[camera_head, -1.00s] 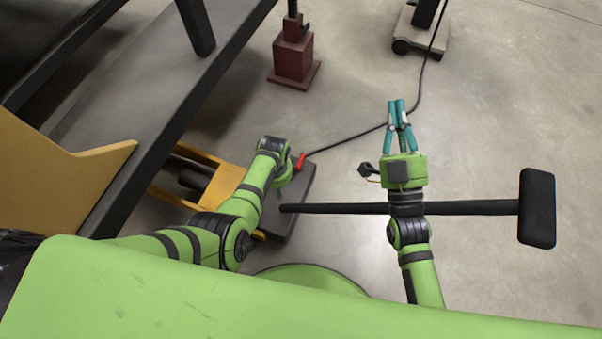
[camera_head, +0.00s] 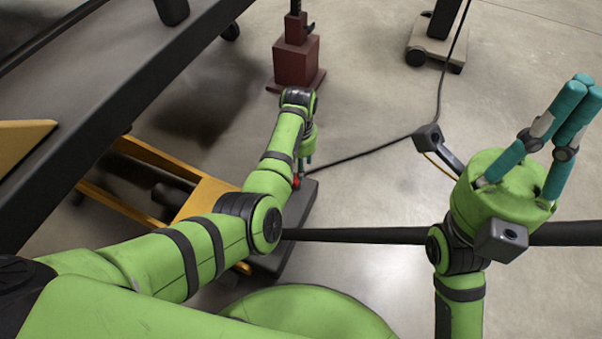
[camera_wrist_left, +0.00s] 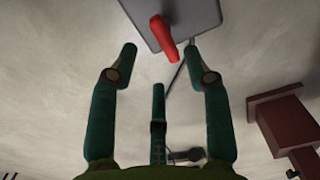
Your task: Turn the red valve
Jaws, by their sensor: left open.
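The red valve (camera_head: 296,182) is a small lever at the edge of a dark grey block (camera_head: 302,200) on the floor. In the left wrist view the red valve (camera_wrist_left: 165,40) hangs between the two upper fingertips of my left gripper (camera_wrist_left: 160,48), with gaps on both sides. The gripper is open, and its third finger is below the lever. In the head view my left gripper (camera_head: 306,158) is just above the valve, partly hidden by its own arm. My right gripper (camera_head: 582,92) is held out at the right, its fingers together and empty.
A yellow frame (camera_head: 205,195) adjoins the block. A long black bar (camera_head: 360,235) lies behind my right arm. A dark red stand (camera_head: 297,62) and a wheeled base (camera_head: 437,45) are further back. A black cable (camera_head: 375,150) crosses the open floor.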

